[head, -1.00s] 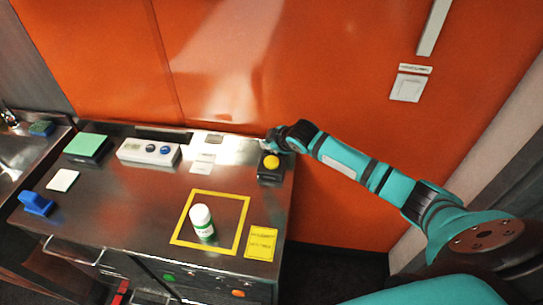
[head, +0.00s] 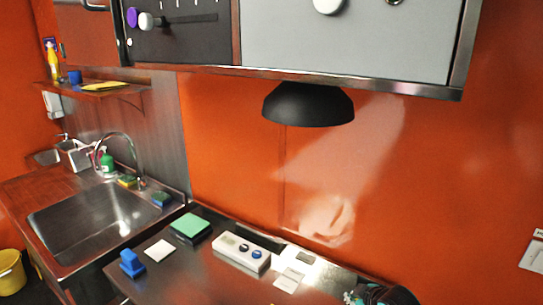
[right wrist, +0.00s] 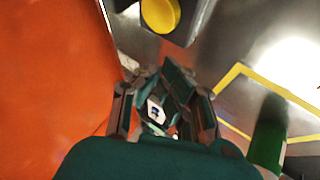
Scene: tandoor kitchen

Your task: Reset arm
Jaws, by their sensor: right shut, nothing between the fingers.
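My right gripper (head: 358,297) shows only partly at the bottom right edge of the head view, over the far right part of the dark counter. In the right wrist view my right gripper (right wrist: 162,88) has its fingers shut with nothing between them. A yellow round button (right wrist: 160,14) on a dark box lies just ahead of the fingers, with a visible gap in the picture. The rest of my right arm is mostly outside the head view. My left gripper is in neither view.
The counter holds a white control box (head: 240,252), a green block (head: 190,225) and a blue object (head: 131,264). A black lamp (head: 308,105) hangs above, below a grey cabinet (head: 350,45). A sink (head: 95,225) is left. A green bottle (right wrist: 268,135) stands right in the wrist view.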

